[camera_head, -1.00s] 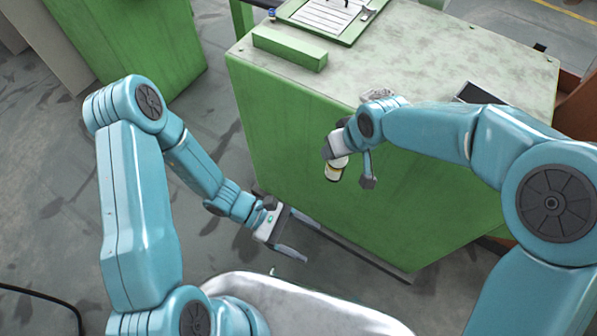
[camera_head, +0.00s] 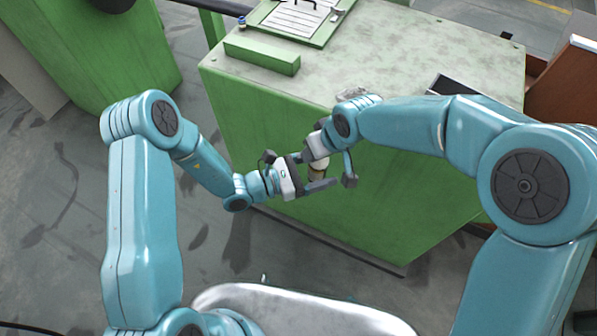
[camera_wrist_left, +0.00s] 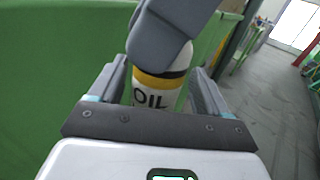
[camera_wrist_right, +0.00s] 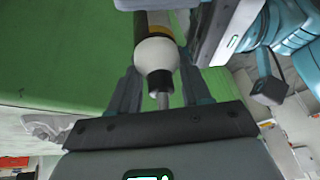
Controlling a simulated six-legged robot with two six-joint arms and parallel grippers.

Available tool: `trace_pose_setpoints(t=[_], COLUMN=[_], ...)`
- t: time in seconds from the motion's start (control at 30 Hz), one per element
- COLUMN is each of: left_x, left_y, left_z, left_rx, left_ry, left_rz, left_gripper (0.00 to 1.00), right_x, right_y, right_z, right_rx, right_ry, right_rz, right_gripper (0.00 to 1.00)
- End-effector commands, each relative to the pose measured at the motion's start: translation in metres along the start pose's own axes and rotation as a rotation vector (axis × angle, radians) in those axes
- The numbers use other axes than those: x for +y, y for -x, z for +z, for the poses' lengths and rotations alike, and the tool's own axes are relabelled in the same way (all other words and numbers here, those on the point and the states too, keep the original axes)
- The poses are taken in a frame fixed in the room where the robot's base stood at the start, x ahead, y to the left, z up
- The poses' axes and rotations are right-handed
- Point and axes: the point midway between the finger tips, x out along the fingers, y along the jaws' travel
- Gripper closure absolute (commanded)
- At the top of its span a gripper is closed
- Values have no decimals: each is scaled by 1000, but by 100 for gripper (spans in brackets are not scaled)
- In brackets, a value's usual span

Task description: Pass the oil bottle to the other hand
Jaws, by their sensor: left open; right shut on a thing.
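The oil bottle (camera_wrist_left: 155,92) is white with a yellow and black band and the word OIL; it shows between the fingers of my left gripper (camera_wrist_left: 155,85) in the left wrist view. My right gripper (camera_wrist_right: 155,95) is shut on the bottle near its rounded white top (camera_wrist_right: 157,57). In the head view the bottle (camera_head: 317,171) hangs below the right gripper (camera_head: 330,160), partly hidden by the grippers. My left gripper (camera_head: 318,176) is open, with its fingers on either side of the bottle's lower body. A right gripper finger covers part of the bottle in the left wrist view.
The green cabinet (camera_head: 300,135) with its worn grey top stands just behind the grippers. A green block (camera_head: 262,56), a panel with a handle (camera_head: 297,20) and a small blue-capped bottle (camera_head: 241,22) are on top. Open floor lies at left.

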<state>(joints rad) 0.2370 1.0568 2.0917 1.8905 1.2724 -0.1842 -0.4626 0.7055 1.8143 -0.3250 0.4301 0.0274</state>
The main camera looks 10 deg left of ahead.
Motion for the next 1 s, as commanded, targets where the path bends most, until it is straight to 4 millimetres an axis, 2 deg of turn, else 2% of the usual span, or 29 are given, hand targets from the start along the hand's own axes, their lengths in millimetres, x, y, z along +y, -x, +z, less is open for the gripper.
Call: trace_pose_setpoints(t=[0.1,0.2,0.5,0.57,0.6,0.7,0.77,0.8,0.87,1.0], left_x=[-1,0,0,0,0,0,-1,-1,-1,0], left_y=[-15,-21,-23,-23,-23,-23,-23,-23,-23,-23], left_z=[0,0,0,0,0,0,0,0,0,0], left_rx=[0,1,1,1,1,1,0,-1,-1,0], left_ry=[0,-1,0,0,0,0,0,0,0,0], left_rz=[-2,-1,0,0,0,-1,-2,-3,-2,-1], left_gripper=[23,23,23,39,52,83,84,84,84,84], right_x=[0,0,0,0,0,0,0,0,0,0], right_y=[0,0,0,0,0,0,0,0,0,0], right_z=[0,0,0,0,0,-1,-1,-1,-1,0], right_rx=[1,1,1,1,1,2,3,3,3,2], right_ry=[0,0,0,0,0,0,0,0,0,0], right_rz=[0,0,0,0,0,0,1,1,0,0], right_gripper=[100,100,100,100,100,100,100,39,23,23])
